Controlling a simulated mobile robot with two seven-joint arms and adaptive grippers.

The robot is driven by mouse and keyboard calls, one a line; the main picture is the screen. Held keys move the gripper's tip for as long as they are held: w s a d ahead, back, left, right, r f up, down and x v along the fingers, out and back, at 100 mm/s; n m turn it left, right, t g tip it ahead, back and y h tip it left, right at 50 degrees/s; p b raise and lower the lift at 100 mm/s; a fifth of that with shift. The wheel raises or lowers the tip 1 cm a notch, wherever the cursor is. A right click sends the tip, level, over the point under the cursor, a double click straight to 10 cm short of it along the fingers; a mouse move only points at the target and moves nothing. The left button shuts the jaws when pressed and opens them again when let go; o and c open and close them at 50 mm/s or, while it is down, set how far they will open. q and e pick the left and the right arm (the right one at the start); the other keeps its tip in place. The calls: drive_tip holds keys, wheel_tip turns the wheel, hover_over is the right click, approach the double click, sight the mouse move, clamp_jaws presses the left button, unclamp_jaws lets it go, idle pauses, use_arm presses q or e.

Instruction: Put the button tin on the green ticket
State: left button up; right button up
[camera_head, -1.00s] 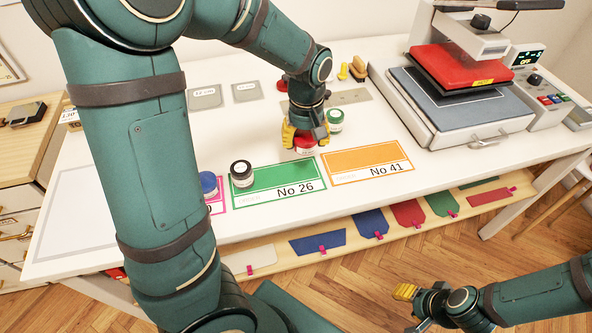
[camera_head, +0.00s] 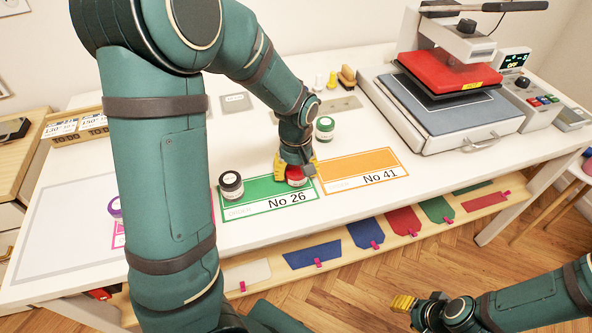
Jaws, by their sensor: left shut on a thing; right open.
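My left gripper (camera_head: 296,172) is shut on a red-lidded tin (camera_head: 296,182). The tin is at the right part of the green ticket (camera_head: 262,209), marked No 26, partly hidden by the yellow fingers. I cannot tell whether its base touches the ticket. A black-lidded tin (camera_head: 231,186) stands upright at the ticket's left end. My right gripper (camera_head: 404,303) is open and empty, low at the right in front of the table.
An orange ticket (camera_head: 345,171), No 41, lies just right of the green one. A green-lidded tin (camera_head: 325,129) stands behind. A purple round thing (camera_head: 114,207) is partly hidden by my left arm. A heat press (camera_head: 450,105) fills the back right.

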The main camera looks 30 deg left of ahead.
sight(296, 168)
use_arm(q)
drive_tip(key=o, duration=1.3)
drive_tip(key=shift+f, duration=0.1)
drive_tip(key=shift+c, duration=0.2)
wheel_tip(296, 168, up, 12)
drive_tip(key=p, duration=0.3)
drive_tip(key=shift+p, duration=0.3)
drive_tip(key=shift+s+d, duration=0.1)
